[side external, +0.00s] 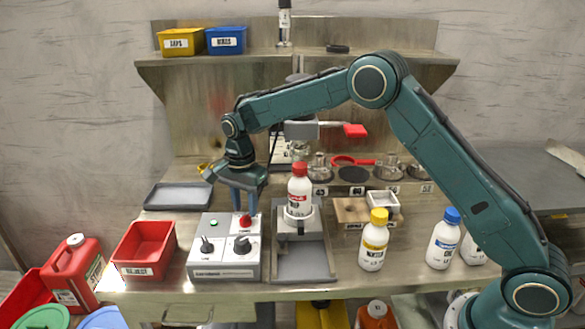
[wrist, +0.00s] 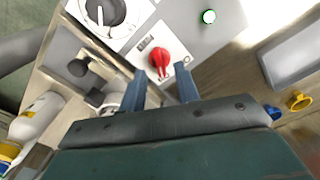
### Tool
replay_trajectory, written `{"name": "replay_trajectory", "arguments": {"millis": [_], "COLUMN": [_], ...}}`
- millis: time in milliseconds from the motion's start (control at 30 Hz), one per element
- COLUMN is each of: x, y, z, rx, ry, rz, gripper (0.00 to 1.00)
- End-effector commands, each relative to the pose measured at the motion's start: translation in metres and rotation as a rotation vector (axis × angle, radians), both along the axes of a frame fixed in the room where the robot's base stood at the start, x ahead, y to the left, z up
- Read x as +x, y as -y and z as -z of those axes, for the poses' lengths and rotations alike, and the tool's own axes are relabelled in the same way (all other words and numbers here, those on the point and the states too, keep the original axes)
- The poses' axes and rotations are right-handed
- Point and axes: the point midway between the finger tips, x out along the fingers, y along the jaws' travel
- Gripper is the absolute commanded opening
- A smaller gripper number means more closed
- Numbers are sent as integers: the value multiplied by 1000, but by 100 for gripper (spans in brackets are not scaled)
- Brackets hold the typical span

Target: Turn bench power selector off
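The bench control box (side external: 225,270) stands on the bench, with a red selector knob (side external: 245,220) at its back right. The red knob also shows in the wrist view (wrist: 160,60), on a pale label plate whose lettering is too small to read. My gripper (side external: 246,204) points down just above the knob. In the wrist view my gripper (wrist: 161,76) has its two blue fingers apart, one on each side of the knob's near end. Nothing is held between them, and I cannot tell whether they touch the knob. A green lamp (side external: 212,222) on the box is lit.
Two black controls, a left one (side external: 207,246) and a right one (side external: 242,246), sit on the box front. A red-capped bottle (side external: 299,196) stands in a fixture close to the right. A red bin (side external: 145,250) is left, a grey tray (side external: 178,196) behind.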

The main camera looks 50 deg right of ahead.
Motion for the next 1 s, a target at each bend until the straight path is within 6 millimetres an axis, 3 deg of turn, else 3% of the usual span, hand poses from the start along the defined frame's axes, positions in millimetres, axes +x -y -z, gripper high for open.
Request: {"name": "replay_trajectory", "arguments": {"millis": [200,567,600,767,1000], "x": [0,0,0,0,0], "y": [0,0,0,0,0], "z": [19,23,23,23,22], "rx": [0,0,0,0,0], "ry": [0,1,1,1,1], "rz": [0,0,0,0,-4], "gripper": [32,32,30,0,0]}}
